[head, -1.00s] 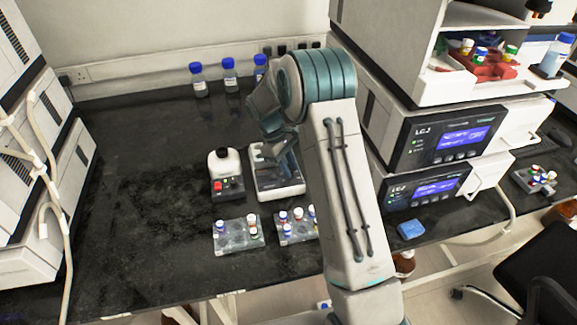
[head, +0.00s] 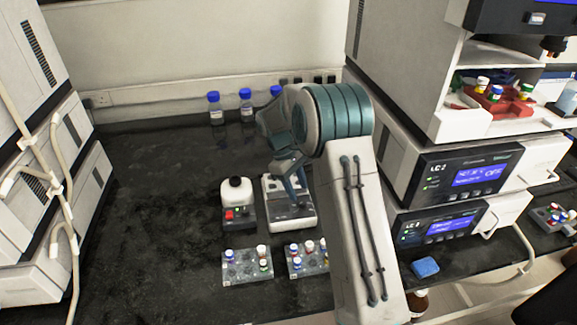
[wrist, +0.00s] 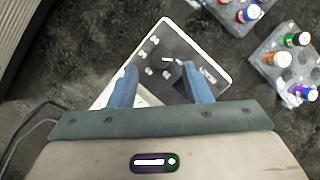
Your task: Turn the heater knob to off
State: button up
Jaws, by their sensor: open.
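A low white device with a dark top (head: 303,222) stands on the bench in the head view, under my gripper. It looks like the heater. In the wrist view the same device (wrist: 226,83) shows a white rim and a dark face with several small pale marks or parts. I cannot tell which of them is the knob. My gripper (wrist: 158,67) has its two blue fingers apart over this face, with nothing seen between them. In the head view my gripper (head: 291,178) points down at the device and hides part of it. Contact cannot be told.
A small unit with a white bottle (head: 237,194) and a red switch stands left of the device. Two vial racks (head: 246,268) (wrist: 287,55) lie in front. Blue-capped bottles (head: 215,108) stand at the back. Instrument stacks (head: 430,165) rise at right and left. The left bench is clear.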

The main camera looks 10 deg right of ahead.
jog(key=v, duration=0.9)
jog(key=shift+a+r, duration=0.15)
jog(key=shift+r, duration=0.1)
jog(key=shift+w, duration=0.1)
jog(key=s+d+r+m+t+y, duration=0.15)
jog(key=s+r, duration=0.25)
jog(key=s, duration=0.4)
jog(key=s+d+r+m+t, duration=0.2)
jog(key=s+r+m, duration=0.15)
jog(key=s, duration=0.35)
jog(key=s+f+m+t+y, duration=0.1)
jog(key=s+m, duration=0.3)
jog(key=s, duration=1.2)
jog(key=shift+d+f+m+t+y, duration=0.35)
jog(key=shift+d+f+t, duration=0.1)
jog(key=shift+f+t, duration=0.2)
